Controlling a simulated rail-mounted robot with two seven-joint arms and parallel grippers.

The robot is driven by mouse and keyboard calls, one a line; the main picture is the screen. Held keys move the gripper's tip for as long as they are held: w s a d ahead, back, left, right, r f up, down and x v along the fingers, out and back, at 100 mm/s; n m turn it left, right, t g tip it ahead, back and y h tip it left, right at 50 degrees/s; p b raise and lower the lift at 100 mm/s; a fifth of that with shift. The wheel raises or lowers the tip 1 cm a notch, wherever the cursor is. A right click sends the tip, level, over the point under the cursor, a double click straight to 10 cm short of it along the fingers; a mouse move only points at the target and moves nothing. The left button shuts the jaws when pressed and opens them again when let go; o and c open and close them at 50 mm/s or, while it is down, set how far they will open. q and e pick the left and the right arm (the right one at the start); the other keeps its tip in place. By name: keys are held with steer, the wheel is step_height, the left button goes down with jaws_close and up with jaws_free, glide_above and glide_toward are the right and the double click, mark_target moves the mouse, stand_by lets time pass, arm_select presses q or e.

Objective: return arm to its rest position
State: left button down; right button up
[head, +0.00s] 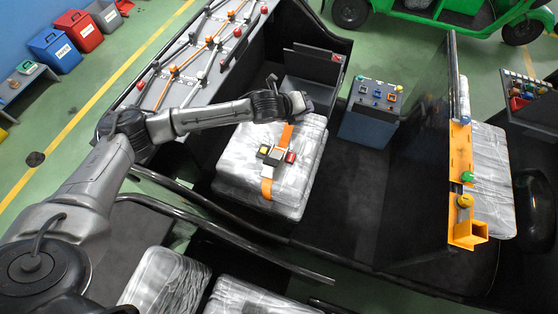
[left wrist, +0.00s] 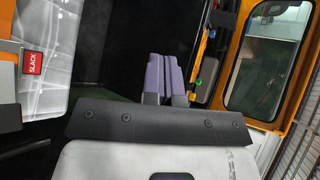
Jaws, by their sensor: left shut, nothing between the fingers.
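My left arm reaches in from the left in the head view, with its gripper (head: 302,102) above the far edge of the wrapped seat cushion (head: 250,190). In the left wrist view the purple-grey fingers (left wrist: 165,78) are together with nothing between them. An orange strap (head: 266,188) with a buckle runs across the cushion, apart from the gripper. My right gripper is in neither view.
A dark open box (head: 312,75) stands just behind the gripper. A control box (head: 372,108) with buttons is to its right. Further right is a dark upright panel with an orange bracket (head: 460,160). Dark rails (head: 230,235) run along the near side. Bare dark floor (head: 350,190) lies right of the cushion.

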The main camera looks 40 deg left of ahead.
arm_select(q)
steer(key=s+a+f+n+g+y+b, duration=0.1)
steer(key=s+f+n+g+b, duration=0.1)
steer(key=s+f+g, duration=0.1)
steer(key=s+a+f+n+g+y+b, duration=0.1)
steer(key=s+f+n+g+b, duration=0.1)
steer(key=s+f+g, duration=0.2)
steer(key=s+a+f+n+g+y+b, duration=0.1)
steer(key=s+f+n+g+y+b, duration=0.1)
steer(key=s+f+g, duration=0.2)
steer(key=shift+s+a+f, duration=0.4)
steer(key=shift+s+f, duration=0.35)
steer(key=shift+s, duration=0.1)
steer(key=shift+f, duration=0.95)
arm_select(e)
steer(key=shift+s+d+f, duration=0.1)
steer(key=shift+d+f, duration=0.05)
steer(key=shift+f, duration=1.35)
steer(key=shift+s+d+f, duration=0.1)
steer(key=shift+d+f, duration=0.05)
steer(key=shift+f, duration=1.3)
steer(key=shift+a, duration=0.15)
